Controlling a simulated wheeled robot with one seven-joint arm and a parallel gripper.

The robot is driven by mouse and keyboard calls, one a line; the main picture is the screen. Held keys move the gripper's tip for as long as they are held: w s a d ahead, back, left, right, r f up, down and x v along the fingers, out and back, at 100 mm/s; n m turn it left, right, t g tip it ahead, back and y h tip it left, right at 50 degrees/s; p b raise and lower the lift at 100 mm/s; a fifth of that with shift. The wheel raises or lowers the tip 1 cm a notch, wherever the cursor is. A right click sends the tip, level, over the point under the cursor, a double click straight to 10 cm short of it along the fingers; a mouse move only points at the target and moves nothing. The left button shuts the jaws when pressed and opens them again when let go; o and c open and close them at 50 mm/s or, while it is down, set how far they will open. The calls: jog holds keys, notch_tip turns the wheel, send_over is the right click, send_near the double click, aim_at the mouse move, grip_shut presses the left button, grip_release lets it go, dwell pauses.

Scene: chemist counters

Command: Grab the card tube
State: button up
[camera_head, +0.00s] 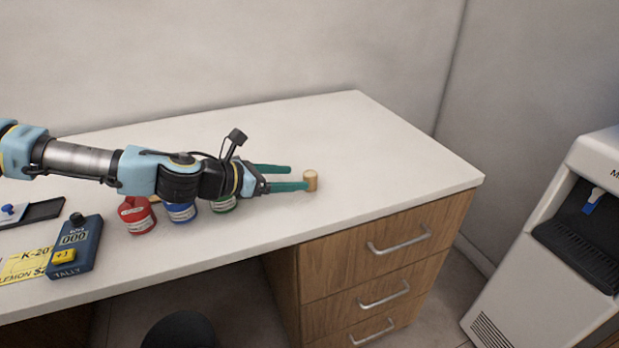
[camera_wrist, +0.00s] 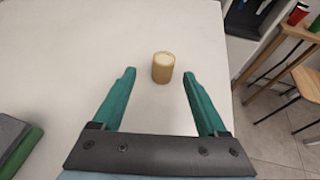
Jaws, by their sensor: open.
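The card tube (camera_head: 310,181) is a short tan-brown cylinder standing upright on the white counter, right of my gripper in the head view. In the wrist view the card tube (camera_wrist: 163,68) shows its pale round top and stands just beyond the fingertips, roughly centred between them. My gripper (camera_head: 298,178) has two green fingers, spread open and empty, low over the counter and pointing at the tube. In the wrist view my gripper (camera_wrist: 159,72) also shows open, with nothing between the fingers. In the head view the near fingertip lies close to the tube; I cannot tell if they touch.
A tally counter (camera_head: 75,247) and a yellow card (camera_head: 27,266) lie at left. The counter (camera_head: 390,150) is clear right of the tube, up to its edge. A water dispenser (camera_head: 570,250) stands at right.

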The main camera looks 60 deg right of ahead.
aim_at(304, 177)
jog(key=x, duration=0.1)
jog(key=p+x, duration=0.1)
jog(key=x, duration=0.1)
jog(key=p+x, duration=0.1)
jog(key=shift+s+d+r, duration=0.1)
jog(key=shift+s+d, duration=0.2)
jog(key=shift+s, duration=0.15)
jog(key=shift+s+d+f, duration=0.15)
jog(key=shift+d+f, duration=0.2)
jog(key=shift+d, duration=0.1)
grip_shut()
